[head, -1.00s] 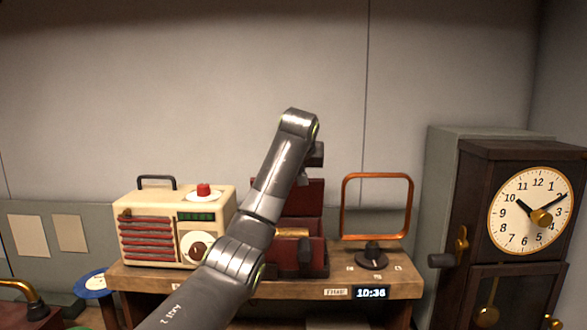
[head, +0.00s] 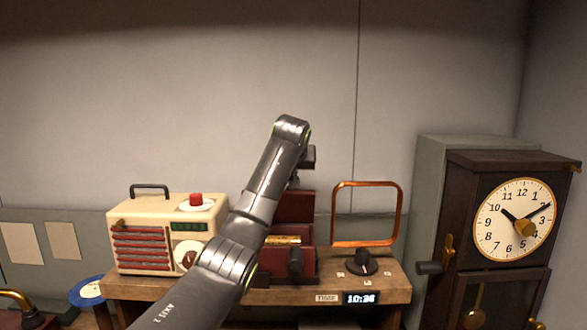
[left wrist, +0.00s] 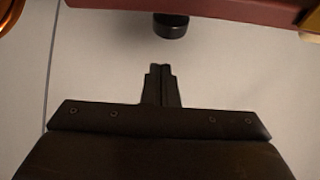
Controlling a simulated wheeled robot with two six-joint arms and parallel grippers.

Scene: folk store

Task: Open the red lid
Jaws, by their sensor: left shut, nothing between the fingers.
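A dark red box (head: 307,263) stands on the wooden shelf, partly hidden behind my left arm. A dark red upright panel (head: 300,206), which looks like its lid, rises at the back of it. In the left wrist view a dark red edge (left wrist: 235,8) with a black knob (left wrist: 170,26) runs along the top. My left gripper (left wrist: 160,70) is shut and empty, its tips a little apart from the knob in the picture. In the head view its fingers are hidden or unclear. My right gripper is not in view.
A cream radio (head: 160,235) stands left of the box. An orange frame (head: 334,215) and a black dial (head: 362,263) stand to its right. A dark clock cabinet (head: 500,162) is at the far right. The grey wall is close behind.

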